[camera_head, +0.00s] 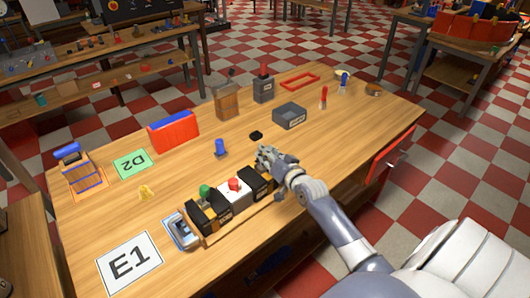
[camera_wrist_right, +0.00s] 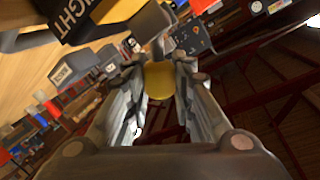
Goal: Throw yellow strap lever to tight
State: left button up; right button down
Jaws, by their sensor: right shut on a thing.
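My right gripper (camera_head: 265,157) is over the front of the table, beside the right end of a row of devices. In the right wrist view its fingers (camera_wrist_right: 162,78) are closed around a rounded yellow piece (camera_wrist_right: 159,82), which looks like the yellow strap lever. The head view does not show this piece clearly, as the hand covers it. A black box with a yellow stripe (camera_head: 258,184) stands just left of the hand. My left gripper is not in view.
The row also holds a white box with a red button (camera_head: 235,190) and another black box (camera_head: 207,218) by a green knob (camera_head: 204,189). A blue peg (camera_head: 220,148), a small black piece (camera_head: 256,135) and a grey bin (camera_head: 290,116) stand behind.

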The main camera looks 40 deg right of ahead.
jog(key=shift+d+f+m, duration=0.15)
jog(key=shift+m, duration=0.15)
dwell(0.4)
jog(key=c, duration=1.3)
grip_release()
jog(key=shift+c, duration=0.2)
jog(key=d+v, duration=0.1)
jog(key=v, duration=1.1)
jog(key=shift+a, duration=0.35)
